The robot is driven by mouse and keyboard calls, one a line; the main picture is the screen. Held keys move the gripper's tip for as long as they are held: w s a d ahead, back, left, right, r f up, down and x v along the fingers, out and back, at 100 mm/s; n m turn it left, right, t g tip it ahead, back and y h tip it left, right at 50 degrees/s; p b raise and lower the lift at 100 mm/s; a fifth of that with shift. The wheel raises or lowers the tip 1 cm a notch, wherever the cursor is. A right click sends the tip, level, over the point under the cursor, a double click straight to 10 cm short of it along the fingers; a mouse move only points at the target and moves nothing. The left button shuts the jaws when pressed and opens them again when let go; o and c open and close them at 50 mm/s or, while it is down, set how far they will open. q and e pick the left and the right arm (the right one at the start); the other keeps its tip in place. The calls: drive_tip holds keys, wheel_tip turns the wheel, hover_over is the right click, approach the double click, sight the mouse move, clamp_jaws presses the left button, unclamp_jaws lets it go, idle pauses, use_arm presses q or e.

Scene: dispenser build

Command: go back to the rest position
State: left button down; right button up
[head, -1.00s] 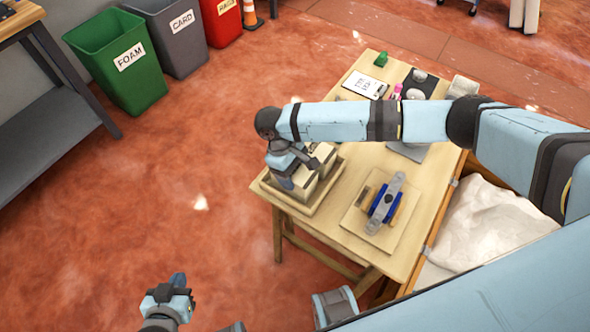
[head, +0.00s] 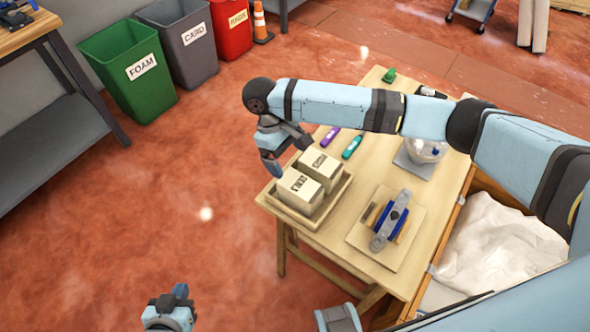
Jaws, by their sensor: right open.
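My right arm comes in from the right over the wooden table. Its gripper (head: 283,155) is open and empty, just past the table's left edge beside two boxes. The two tan labelled boxes (head: 299,191) (head: 320,168) stand in a wooden tray (head: 330,204) at that edge. My left gripper (head: 177,297) is low at the bottom left over the floor, apart from the table. Whether its jaws are open or shut does not show.
A board (head: 411,252) with a blue and grey assembly (head: 391,220) lies to the right of the tray. Purple (head: 330,137) and teal (head: 351,147) items lie behind it. A clear bowl (head: 424,151) stands on a grey plate. Bins (head: 127,70) stand far left; floor between is clear.

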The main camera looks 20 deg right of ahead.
drive_tip(key=shift+v, duration=0.8)
drive_tip(key=shift+s+a+f, duration=0.1)
drive_tip(key=s+a+f+m+t+y+p, duration=0.1)
drive_tip(key=s+a+f+t+y+p, duration=0.45)
drive_tip(key=s+a+y, duration=0.45)
drive_tip(key=s+d+m+t+h+p, duration=0.1)
drive_tip(key=s+d+t, duration=0.3)
drive_tip(key=d, duration=0.5)
drive_tip(key=s+d+m+t+h+p, duration=0.2)
drive_tip(key=s+d+t+h+p, duration=0.1)
drive_tip(key=d, duration=0.6)
drive_tip(key=s+t+p, duration=0.1)
drive_tip(key=s+t, duration=0.1)
drive_tip(key=s, duration=0.1)
drive_tip(key=shift+s+m, duration=0.3)
drive_tip(key=shift+s, duration=0.1)
drive_tip(key=shift+d, duration=0.15)
